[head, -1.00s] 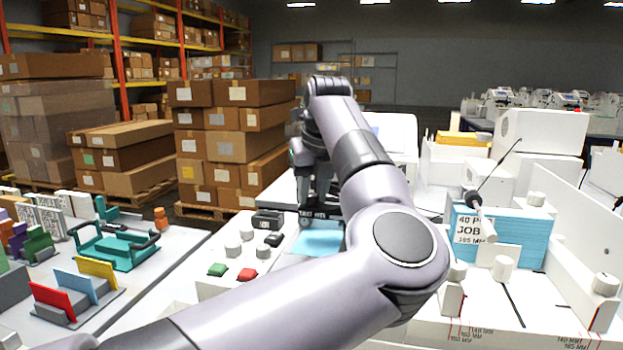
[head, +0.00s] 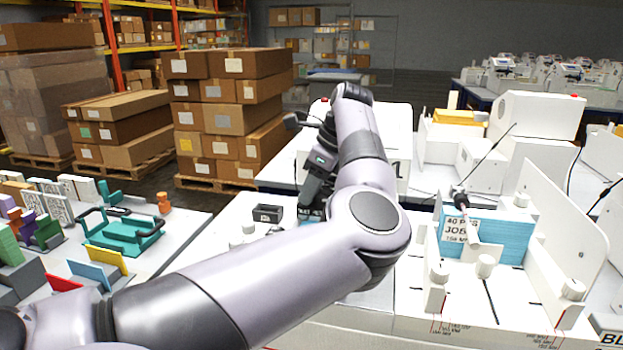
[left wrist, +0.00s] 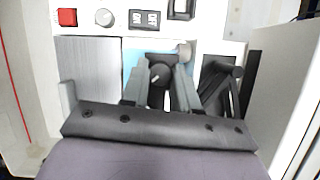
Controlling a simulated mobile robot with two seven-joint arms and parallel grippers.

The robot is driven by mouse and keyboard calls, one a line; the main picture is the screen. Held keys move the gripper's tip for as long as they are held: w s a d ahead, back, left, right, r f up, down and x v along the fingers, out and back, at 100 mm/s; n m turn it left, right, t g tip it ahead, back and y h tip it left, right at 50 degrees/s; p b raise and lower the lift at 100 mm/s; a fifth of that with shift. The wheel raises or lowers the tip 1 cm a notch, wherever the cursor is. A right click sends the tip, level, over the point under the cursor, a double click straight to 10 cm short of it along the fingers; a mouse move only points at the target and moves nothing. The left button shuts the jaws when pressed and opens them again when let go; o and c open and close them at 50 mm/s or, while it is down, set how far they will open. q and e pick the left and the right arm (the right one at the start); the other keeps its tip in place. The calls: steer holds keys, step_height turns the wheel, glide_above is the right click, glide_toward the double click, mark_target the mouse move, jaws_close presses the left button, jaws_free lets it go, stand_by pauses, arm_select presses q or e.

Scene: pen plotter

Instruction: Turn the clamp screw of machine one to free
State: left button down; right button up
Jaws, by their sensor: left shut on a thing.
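A dark round knob with a white mark (left wrist: 159,76), which looks like the clamp screw, sits between the fingers of my left gripper (left wrist: 161,88) in the left wrist view. The two grey fingers are shut on it from both sides. In the head view my left gripper (head: 312,208) points down at the white machine (head: 240,210) behind my own arm, and the knob is hidden there. I cannot read the knob's setting. My right gripper is not in view.
A red button (left wrist: 67,17), a light round knob (left wrist: 104,17) and a small display (left wrist: 144,19) lie near the gripper. A teal paper stack (head: 510,238) stands on the machine to the right. Coloured parts (head: 95,268) stand on the left table.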

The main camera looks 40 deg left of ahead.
arm_select(q)
steer(key=shift+r+n+p, duration=0.1)
steer(key=shift+n+p, duration=0.25)
steer(key=shift+n, duration=0.25)
steer(key=c, duration=0.8)
jaws_free()
steer(key=shift+c, duration=0.2)
steer(key=v, duration=0.7)
steer(key=shift+w, duration=0.15)
